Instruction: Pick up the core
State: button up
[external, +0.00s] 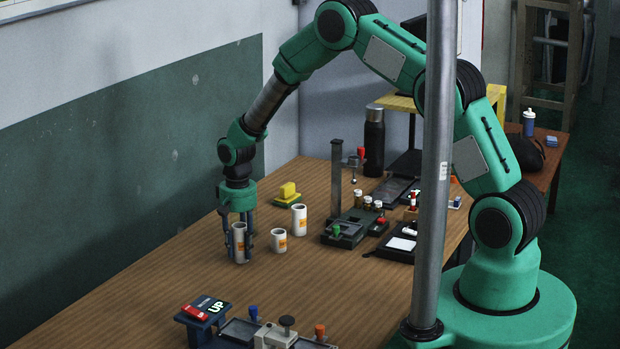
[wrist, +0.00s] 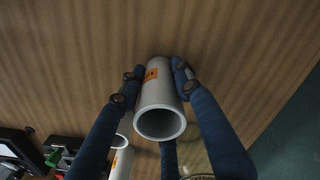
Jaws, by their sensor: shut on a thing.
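A white hollow core (external: 240,246) with an orange label stands upright on the left part of the wooden table. My gripper (external: 239,240) points down with its dark fingers shut around it. In the wrist view the core (wrist: 160,118) shows its open end, with the blue fingers of my gripper (wrist: 158,76) pressed on both sides. I cannot tell whether its bottom touches the table. Two similar cores, a short one (external: 279,241) and a taller one (external: 299,221), stand to the right of it.
A yellow and green block (external: 288,195) lies behind the cores. A dark fixture with a post (external: 337,180) and a black bottle (external: 374,142) stand to the right. A device reading "UP" (external: 204,314) is at the front. The table (external: 150,285) is clear left and front of the cores.

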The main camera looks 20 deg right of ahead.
aim_at(240, 233)
jog(key=shift+r, duration=0.75)
notch_tip(240, 233, up, 2)
jog(key=shift+r+p, duration=0.2)
jog(key=shift+p, duration=0.35)
jog(key=s+d, duration=0.2)
jog(key=s, duration=0.2)
jog(key=s+d+p, duration=0.1)
jog(key=s+d, duration=0.2)
jog(key=s, duration=0.2)
jog(key=s+d+r+p, duration=0.1)
jog(key=s+d, duration=0.2)
jog(key=s, duration=0.1)
jog(key=shift+s+d+r, duration=0.1)
jog(key=shift+s+d, duration=0.05)
jog(key=shift+s, duration=0.2)
jog(key=w+d+r+m, duration=0.4)
jog(key=w+d, duration=0.2)
jog(key=w, duration=0.5)
jog(key=w+d+r+m+p, duration=0.1)
jog(key=w+d+r+m, duration=0.3)
jog(key=w+d, duration=0.3)
jog(key=w+d+r+m, duration=0.5)
jog(key=w+d+m, duration=0.1)
jog(key=w, duration=0.9)
jog(key=shift+w+d, duration=0.3)
jog(key=shift+d, duration=0.35)
jog(key=shift+r, duration=0.1)
